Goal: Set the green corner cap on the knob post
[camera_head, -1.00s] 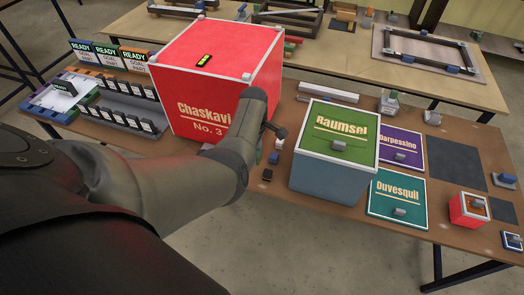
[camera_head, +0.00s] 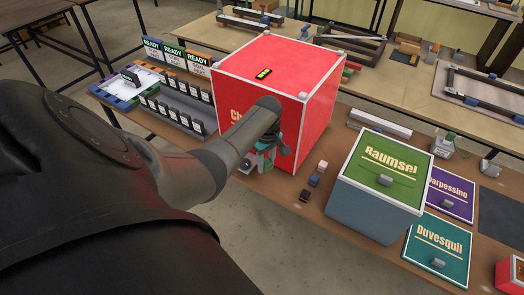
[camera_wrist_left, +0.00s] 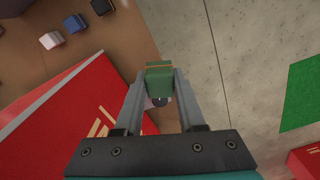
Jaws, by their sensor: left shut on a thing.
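The green corner cap (camera_wrist_left: 159,78) is pinched between the fingertips of my left gripper (camera_wrist_left: 160,88) in the left wrist view. A dark round knob (camera_wrist_left: 159,101) on a pale piece shows just behind the cap; I cannot tell whether they touch, or whether this is the knob post. In the head view my left gripper (camera_head: 262,160) is beside the front of the large red box (camera_head: 305,135), near the table's front edge. My arm hides part of the box's front. My right gripper is in neither view.
A white block (camera_head: 322,166), a blue block (camera_head: 314,180) and a black block (camera_head: 305,195) lie right of the gripper. A green-lidded box (camera_head: 375,205) stands further right. A rack of black cards (camera_head: 172,110) stands left. Bare floor lies before the table.

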